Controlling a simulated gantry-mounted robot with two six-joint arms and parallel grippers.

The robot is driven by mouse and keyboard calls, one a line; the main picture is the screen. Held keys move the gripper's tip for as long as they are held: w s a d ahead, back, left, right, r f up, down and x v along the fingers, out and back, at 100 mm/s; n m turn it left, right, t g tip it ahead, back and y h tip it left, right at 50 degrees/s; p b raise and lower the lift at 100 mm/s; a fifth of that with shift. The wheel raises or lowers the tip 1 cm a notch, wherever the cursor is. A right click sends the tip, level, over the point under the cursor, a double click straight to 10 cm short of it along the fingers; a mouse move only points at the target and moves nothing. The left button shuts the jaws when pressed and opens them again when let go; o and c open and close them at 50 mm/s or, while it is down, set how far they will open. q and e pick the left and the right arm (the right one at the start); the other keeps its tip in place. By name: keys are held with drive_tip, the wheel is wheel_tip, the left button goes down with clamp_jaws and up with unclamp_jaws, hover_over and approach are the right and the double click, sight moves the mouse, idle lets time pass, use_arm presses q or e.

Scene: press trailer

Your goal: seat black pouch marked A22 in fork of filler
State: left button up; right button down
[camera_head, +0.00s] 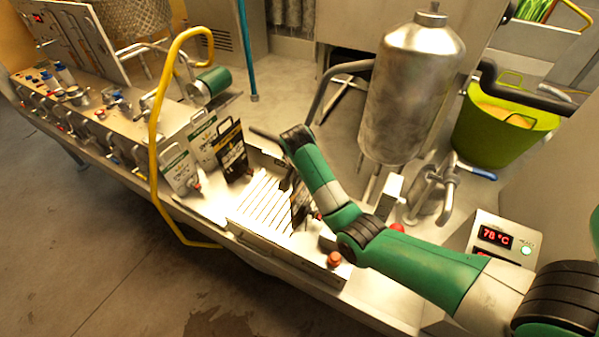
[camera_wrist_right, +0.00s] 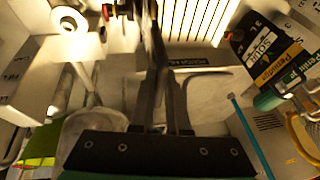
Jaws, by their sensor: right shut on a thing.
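My right gripper (camera_wrist_right: 152,25) is shut on a thin dark pouch (camera_wrist_right: 158,40), seen nearly edge-on between the fingers in the right wrist view. In the head view this dark pouch (camera_head: 300,206) hangs upright below my wrist, over the right end of the bright slatted tray; my arm hides part of it. Its marking cannot be read. The filler, with a steel tank (camera_head: 412,90), stands to the right of the pouch. I cannot make out its fork clearly. My left gripper is not in view.
A black pouch with a yellow band (camera_head: 231,150) and white-green pouches (camera_head: 180,170) stand left of the slatted tray (camera_head: 265,205). A yellow rail (camera_head: 153,130) rises at the left. A green tub (camera_head: 500,130) stands at right.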

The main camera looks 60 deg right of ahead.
drive_tip(key=shift+f+b, duration=0.5)
drive_tip(key=shift+f, duration=0.1)
drive_tip(key=c, duration=0.8)
unclamp_jaws()
drive_tip(key=p+v, duration=0.8)
drive_tip(key=v, duration=0.3)
drive_tip(key=shift+s+a+r, duration=0.1)
drive_tip(key=shift+a+r, duration=0.05)
drive_tip(key=shift+r, duration=0.2)
